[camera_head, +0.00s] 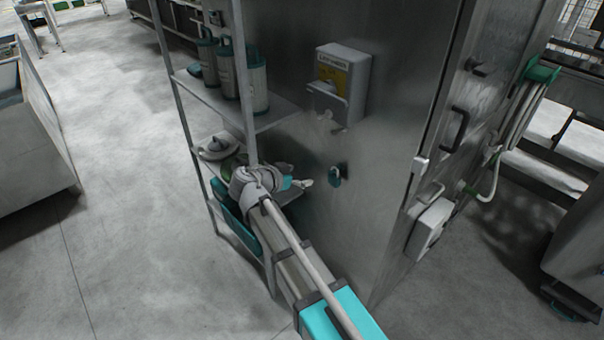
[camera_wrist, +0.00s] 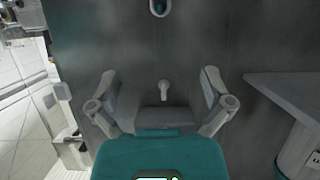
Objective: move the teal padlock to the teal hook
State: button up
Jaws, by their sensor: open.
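A small teal padlock (camera_head: 334,178) hangs at a dark mount on the metal wall, in the middle of the head view. A grey loop with teal in it (camera_wrist: 158,7) is cut off by the top edge of the wrist view; it may be this padlock. My gripper (camera_head: 302,183) is just left of the padlock in the head view. In the wrist view, my gripper (camera_wrist: 162,92) has its fingers spread and empty, facing the wall. A small pale peg or hook (camera_wrist: 164,91) shows between the fingers. I cannot tell which fitting is the teal hook.
A shelf rack (camera_head: 275,115) with teal-and-grey canisters (camera_head: 228,72) stands left of the wall, close to my arm. A white box with a yellow label (camera_head: 342,82) is mounted above the padlock. A door handle (camera_head: 456,129) is to the right.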

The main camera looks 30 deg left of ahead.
jog(key=s+a+r+p, duration=0.1)
jog(key=s+r+p, duration=0.1)
jog(key=r+p, duration=0.4)
jog(key=s+r+p, duration=0.3)
jog(key=r+p, duration=0.3)
jog(key=r, duration=0.1)
jog(key=shift+a, duration=0.35)
jog(key=shift+r, duration=0.1)
jog(key=shift+w+d, duration=0.1)
dwell(0.6)
jog(key=w+d+f+n+g, duration=0.1)
jog(key=w+d+f+g, duration=0.1)
jog(key=d, duration=0.7)
jog(key=w+d+f+g, duration=0.2)
jog(key=d+f+g, duration=0.1)
jog(key=d, duration=0.5)
jog(key=w+d+f+n+g, duration=0.1)
jog(key=w+d+f+g, duration=0.15)
jog(key=d, duration=0.65)
jog(key=s+d+f+n+g+y, duration=0.1)
jog(key=s+d+f+g+y, duration=0.1)
jog(key=d, duration=0.9)
jog(key=s+d+f+n+g+y, duration=0.1)
jog(key=s+d, duration=0.4)
jog(key=d, duration=0.7)
jog(key=shift+d+f+n+g+y, duration=0.3)
jog(key=shift+f+g+y, duration=0.25)
jog(key=shift+g+y, duration=0.5)
